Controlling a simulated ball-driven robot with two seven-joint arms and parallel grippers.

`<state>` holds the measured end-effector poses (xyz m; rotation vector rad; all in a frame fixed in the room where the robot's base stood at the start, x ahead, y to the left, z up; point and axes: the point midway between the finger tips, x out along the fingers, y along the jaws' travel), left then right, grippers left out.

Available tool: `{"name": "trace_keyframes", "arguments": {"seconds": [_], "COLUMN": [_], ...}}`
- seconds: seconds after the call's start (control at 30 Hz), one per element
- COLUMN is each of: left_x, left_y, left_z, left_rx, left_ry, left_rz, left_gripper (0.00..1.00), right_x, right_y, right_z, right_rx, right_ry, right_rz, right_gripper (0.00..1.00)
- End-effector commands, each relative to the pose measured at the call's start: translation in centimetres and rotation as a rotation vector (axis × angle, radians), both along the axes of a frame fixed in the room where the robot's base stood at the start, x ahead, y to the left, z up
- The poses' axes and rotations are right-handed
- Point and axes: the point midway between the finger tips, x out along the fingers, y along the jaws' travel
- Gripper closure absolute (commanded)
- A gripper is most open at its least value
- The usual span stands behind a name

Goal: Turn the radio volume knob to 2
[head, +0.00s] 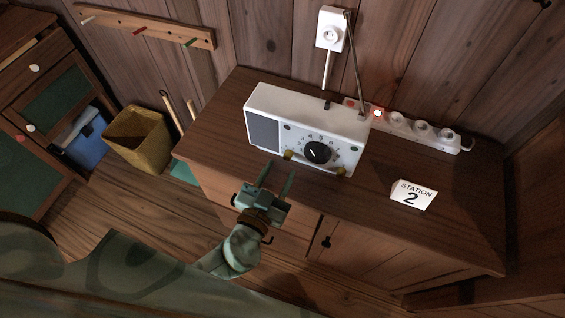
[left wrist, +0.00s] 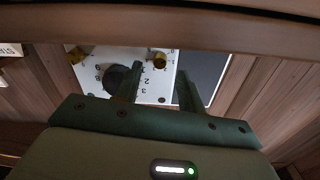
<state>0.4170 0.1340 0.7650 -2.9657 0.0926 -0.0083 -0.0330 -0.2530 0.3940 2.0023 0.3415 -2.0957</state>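The white radio (head: 305,104) stands on the wooden cabinet. Its front has a black dial (head: 318,152) with a pale pointer mark and numerals around it, and two small brass knobs, one left (head: 288,155) and one right (head: 341,171). I cannot tell which is for volume. My left gripper (head: 279,170) is open and empty, just in front of the radio's lower left. In the left wrist view its fingers (left wrist: 157,80) are apart before the radio face; one partly hides the black dial (left wrist: 115,78). A brass knob (left wrist: 158,57) lies beyond them, seemingly untouched. My right gripper is not in view.
A "STATION 2" card (head: 413,194) stands right of the radio on the cabinet top (head: 460,215). A power strip (head: 422,128) with a red light lies behind. A wall socket (head: 332,29) is above. A yellowish bin (head: 140,140) stands left on the floor.

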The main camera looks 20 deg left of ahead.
Motion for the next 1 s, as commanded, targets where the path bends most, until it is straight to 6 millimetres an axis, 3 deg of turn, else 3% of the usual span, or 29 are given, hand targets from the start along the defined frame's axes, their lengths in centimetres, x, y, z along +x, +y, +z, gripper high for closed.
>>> {"name": "trace_keyframes", "arguments": {"seconds": [0.2, 0.53, 0.7, 1.0], "left_x": [2.6, 3.1, 3.0, 3.0], "left_y": [-0.2, -0.2, -0.2, -0.2], "left_z": [0.0, 0.0, 0.0, -0.1], "left_rx": [0.000, 0.000, 0.000, 0.019], "left_ry": [0.000, 0.001, 0.001, 0.001], "left_rz": [0.000, 0.000, 0.000, 0.000], "left_gripper": [0.60, 0.60, 1.00, 1.00], "right_x": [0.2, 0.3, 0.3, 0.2], "right_y": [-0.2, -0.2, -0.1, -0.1], "right_z": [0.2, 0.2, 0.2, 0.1], "right_rx": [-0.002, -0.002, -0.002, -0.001], "right_ry": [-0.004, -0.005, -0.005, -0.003], "right_rz": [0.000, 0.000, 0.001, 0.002], "right_gripper": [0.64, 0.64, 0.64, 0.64]}}
